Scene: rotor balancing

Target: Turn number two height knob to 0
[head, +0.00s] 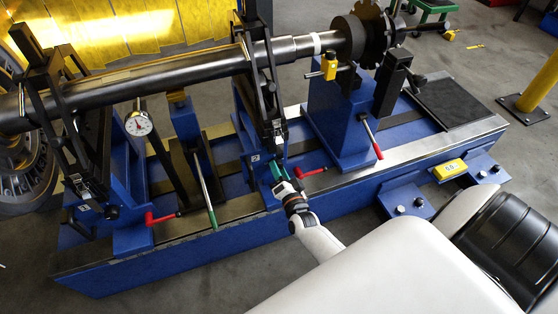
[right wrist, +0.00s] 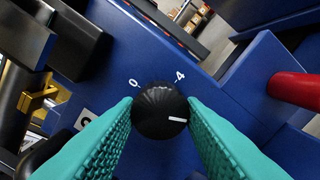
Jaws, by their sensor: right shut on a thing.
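The black height knob (right wrist: 160,110) sits on the blue face of the support marked 2 (head: 254,158). Its white pointer line (right wrist: 178,119) points right and slightly down in the right wrist view. The printed 0 (right wrist: 133,83) is above left of the knob, and the 4 (right wrist: 180,76) is above right. The pointer is at neither number. My right gripper (head: 282,178) is shut on the knob, with a teal finger pad on each side of it. In the head view the gripper hides the knob. My left gripper is not in view.
A red-handled lever (head: 312,172) stands just right of my right gripper, and a green-handled lever (head: 212,217) is to its left. The long dark shaft (head: 150,82) runs above the blue machine bed (head: 190,255). A dial gauge (head: 138,123) stands further left.

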